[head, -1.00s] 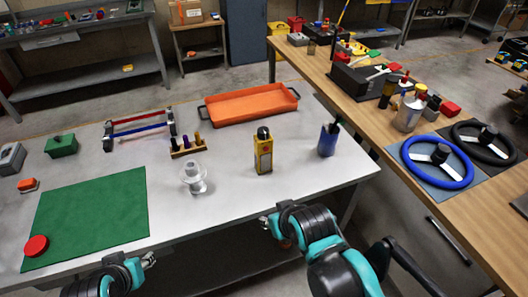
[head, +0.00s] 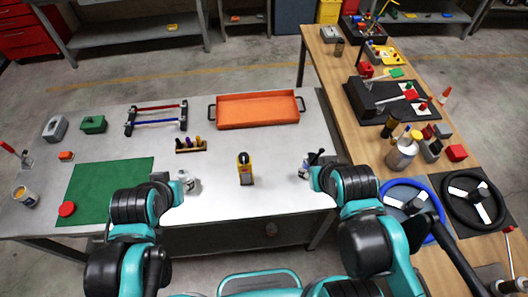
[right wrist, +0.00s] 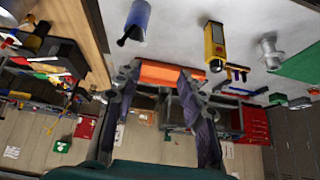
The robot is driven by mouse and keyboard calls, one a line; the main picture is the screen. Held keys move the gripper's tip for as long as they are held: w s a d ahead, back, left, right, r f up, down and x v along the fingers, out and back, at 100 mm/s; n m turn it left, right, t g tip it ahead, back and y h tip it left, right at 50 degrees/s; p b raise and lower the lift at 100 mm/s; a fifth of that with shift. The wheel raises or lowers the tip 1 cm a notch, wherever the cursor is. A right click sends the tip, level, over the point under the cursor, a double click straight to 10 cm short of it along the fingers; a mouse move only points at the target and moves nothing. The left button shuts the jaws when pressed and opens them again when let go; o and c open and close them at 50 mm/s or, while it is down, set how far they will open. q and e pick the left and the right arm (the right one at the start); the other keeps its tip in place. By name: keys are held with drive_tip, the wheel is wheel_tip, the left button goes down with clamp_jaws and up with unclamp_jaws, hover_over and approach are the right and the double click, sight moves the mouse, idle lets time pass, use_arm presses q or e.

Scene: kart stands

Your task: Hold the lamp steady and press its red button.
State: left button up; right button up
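The lamp (head: 245,169) is a yellow upright block with a black top, standing alone on the grey table between my two grippers. It also shows upside down in the right wrist view (right wrist: 214,45), where a small red spot, likely the button, is on its side. My left gripper (head: 179,183) is left of the lamp, close to a white spool-like piece; its fingers are too small to read. My right gripper (head: 307,169) is right of the lamp. In the right wrist view its fingers (right wrist: 153,72) are spread and empty. Neither gripper touches the lamp.
A blue cup (right wrist: 137,18) stands near my right gripper. An orange tray (head: 258,110), a small rack (head: 191,145) and a bar stand (head: 156,119) lie behind. A green mat (head: 110,185) is at left.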

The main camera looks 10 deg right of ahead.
drive_tip(key=shift+s+a, duration=0.1)
drive_tip(key=shift+a, duration=0.2)
drive_tip(key=shift+o, duration=1)
drive_tip(key=shift+s+a+r, duration=0.1)
drive_tip(key=shift+a, duration=0.25)
drive_tip(key=shift+o, duration=0.4)
drive_tip(key=shift+b, duration=0.3)
drive_tip(key=m+g+y+b, duration=0.3)
drive_tip(key=m+y+b, duration=0.8)
drive_tip(key=m+b, duration=0.85)
approach(249, 176)
wheel_tip(249, 176, down, 3)
drive_tip(key=w, duration=0.2)
drive_tip(key=shift+w+f+m+b, duration=0.1)
drive_tip(key=shift+f+m+b, duration=0.2)
drive_tip(key=shift+f+m, duration=0.45)
drive_tip(key=b+x, duration=0.3)
drive_tip(key=x, duration=0.5)
drive_tip(key=shift+a+r, duration=0.15)
drive_tip(key=shift+w+a+f+b, duration=0.1)
drive_tip(key=shift+a+f+b, duration=0.1)
drive_tip(key=shift+a, duration=0.2)
drive_tip(key=shift+w+a+f+b, duration=0.1)
drive_tip(key=shift+a+b, duration=0.1)
drive_tip(key=shift+a, duration=0.15)
use_arm(q)
wheel_tip(249, 176, down, 24)
drive_tip(key=shift+s+a+f, duration=0.15)
drive_tip(key=shift+a, duration=0.3)
